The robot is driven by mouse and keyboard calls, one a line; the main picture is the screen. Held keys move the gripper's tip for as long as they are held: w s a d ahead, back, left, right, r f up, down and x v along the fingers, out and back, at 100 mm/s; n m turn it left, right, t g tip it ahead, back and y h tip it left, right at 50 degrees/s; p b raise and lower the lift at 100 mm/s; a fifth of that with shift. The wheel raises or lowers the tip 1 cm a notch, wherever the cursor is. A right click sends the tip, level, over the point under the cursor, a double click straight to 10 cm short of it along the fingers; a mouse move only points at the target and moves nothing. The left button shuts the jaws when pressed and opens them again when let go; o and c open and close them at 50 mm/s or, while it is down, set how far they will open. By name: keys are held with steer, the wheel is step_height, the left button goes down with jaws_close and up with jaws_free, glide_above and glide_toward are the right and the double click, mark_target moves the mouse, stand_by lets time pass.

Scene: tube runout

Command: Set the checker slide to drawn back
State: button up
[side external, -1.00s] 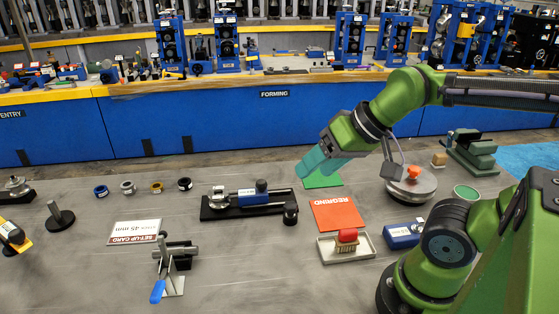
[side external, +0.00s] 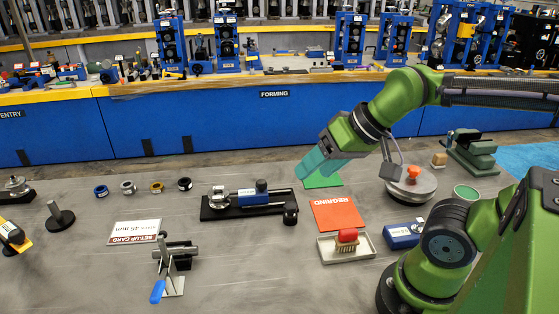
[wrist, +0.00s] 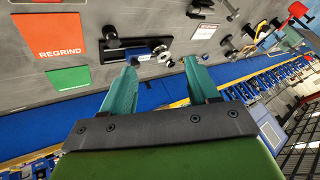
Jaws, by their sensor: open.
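The checker (side external: 235,211) stands on the grey table, left of my gripper. It is a long black base with a blue labelled body, a dark upright knob (side external: 261,186) on that body, a steel part at its left end and a black round post (side external: 290,212) at its right end. I take the blue body with the knob (side external: 247,196) as the slide; I cannot tell its exact setting. My gripper (side external: 302,171) is open and empty, with teal fingers, above the table and apart from the checker. In the wrist view the checker (wrist: 125,54) lies beyond the open fingertips (wrist: 160,64).
A green card (side external: 322,181) and an orange REGRIND card (side external: 337,214) lie right of the checker. A tray with a red-topped brush (side external: 347,240) is in front. Several rings, a set-up card (side external: 135,232) and a blue-handled clamp (side external: 158,290) are to the left.

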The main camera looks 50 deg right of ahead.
steer(key=w+d+m+g, duration=0.2)
steer(key=w+d+g, duration=0.1)
steer(key=w, duration=0.8)
steer(key=m+g+h, duration=0.2)
steer(key=m+g, duration=0.2)
steer(key=m, duration=0.3)
glide_above(261, 181)
steer(key=f, duration=0.2)
step_height(261, 181, down, 16)
steer(key=shift+f, duration=0.1)
steer(key=shift+c, duration=0.4)
jaws_close()
